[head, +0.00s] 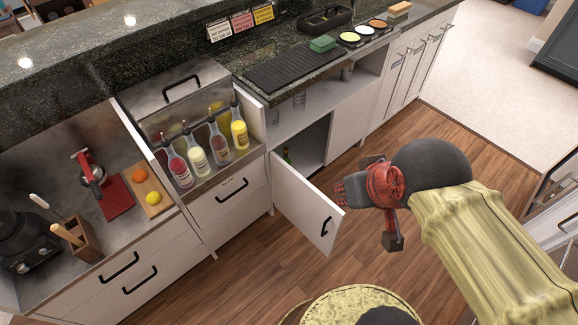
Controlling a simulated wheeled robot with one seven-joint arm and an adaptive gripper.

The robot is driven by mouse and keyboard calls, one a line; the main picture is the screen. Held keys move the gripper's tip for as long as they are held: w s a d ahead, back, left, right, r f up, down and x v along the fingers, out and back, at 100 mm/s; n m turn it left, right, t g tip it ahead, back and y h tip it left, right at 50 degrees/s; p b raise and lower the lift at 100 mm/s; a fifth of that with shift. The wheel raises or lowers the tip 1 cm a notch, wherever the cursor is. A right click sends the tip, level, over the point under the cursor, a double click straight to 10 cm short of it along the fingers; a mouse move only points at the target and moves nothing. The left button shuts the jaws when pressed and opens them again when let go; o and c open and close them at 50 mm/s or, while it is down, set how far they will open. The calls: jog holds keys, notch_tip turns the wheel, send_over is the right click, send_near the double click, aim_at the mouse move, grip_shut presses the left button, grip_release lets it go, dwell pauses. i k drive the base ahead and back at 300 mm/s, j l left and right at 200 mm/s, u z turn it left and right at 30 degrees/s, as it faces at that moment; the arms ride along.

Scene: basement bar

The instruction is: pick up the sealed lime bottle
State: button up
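No bottle can be clearly told as the sealed lime bottle. A small dark green shape (287,155) shows just inside the open lower cabinet, mostly hidden behind the door, too small to identify. Bottles with pour spouts stand in the steel speed rail: a red one (181,171), a pale yellow-green one (197,162), a brown-pink one (219,145) and a yellow one (239,133). My gripper (382,202) is right of the open cabinet door, above the wooden floor. Its fingers are spread apart, and nothing shows between them.
The open white cabinet door (300,212) juts out between my gripper and the speed rail. A cutting board (155,207) with an orange and a lemon, a red press (110,190) and a blender (25,240) are at left. Open floor (235,275) lies in front.

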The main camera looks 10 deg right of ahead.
aim_at(287, 158)
jog(key=i+l+u, duration=0.25)
jog(key=l, duration=0.5)
jog(key=i+l+u, duration=0.3)
jog(key=l, duration=0.55)
jog(key=i+l+u, duration=0.1)
jog(key=l+u, duration=0.15)
jog(key=l, duration=0.55)
jog(key=l+u, duration=0.25)
jog(key=l, duration=0.6)
